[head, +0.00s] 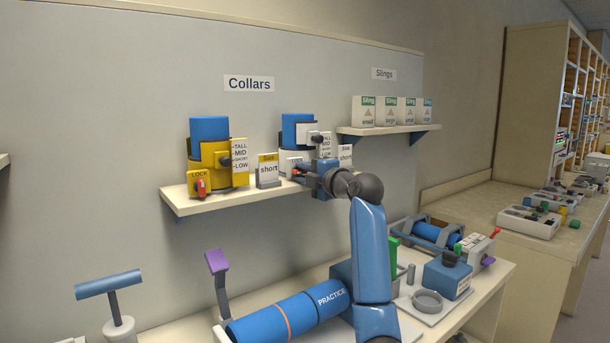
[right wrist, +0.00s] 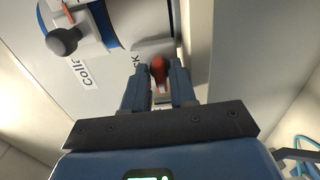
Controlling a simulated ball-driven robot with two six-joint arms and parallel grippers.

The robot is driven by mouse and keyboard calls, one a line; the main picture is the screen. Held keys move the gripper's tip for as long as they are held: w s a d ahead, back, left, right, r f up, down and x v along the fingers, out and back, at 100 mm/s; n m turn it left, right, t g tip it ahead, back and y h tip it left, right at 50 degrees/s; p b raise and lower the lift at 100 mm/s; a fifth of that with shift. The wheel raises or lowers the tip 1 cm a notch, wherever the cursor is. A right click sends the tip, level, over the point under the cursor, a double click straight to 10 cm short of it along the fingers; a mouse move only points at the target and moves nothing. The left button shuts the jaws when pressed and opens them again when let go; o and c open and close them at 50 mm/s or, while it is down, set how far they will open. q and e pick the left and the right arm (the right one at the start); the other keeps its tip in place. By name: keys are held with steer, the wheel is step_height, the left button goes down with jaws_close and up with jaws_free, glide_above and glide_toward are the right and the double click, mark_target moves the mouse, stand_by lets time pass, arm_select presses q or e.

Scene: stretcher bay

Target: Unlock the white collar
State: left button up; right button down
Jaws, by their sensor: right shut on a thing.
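The white collar (head: 306,131) stands on the wall shelf under the "Collars" sign, with a blue inner cylinder above it. The lever's exact turn is hard to tell. My left gripper is in neither view.
A yellow collar (head: 240,160) with its own red lock stands to the left on the shelf (head: 200,204). A "short" card (head: 268,170) stands between the collars. Sling boxes (head: 365,111) are on a shelf to the right. Below, a bench holds a blue practice cylinder (head: 290,318).

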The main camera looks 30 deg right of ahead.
steer(key=shift+f, duration=0.1)
steer(key=c, duration=1.1)
jaws_free()
steer(key=shift+c, duration=0.2)
steer(key=shift+s, duration=0.1)
steer(key=s+b, duration=0.1)
steer(key=s, duration=0.9)
steer(key=shift+s+d+b, duration=0.3)
steer(key=shift+d+b, duration=0.05)
steer(key=shift+d, duration=0.05)
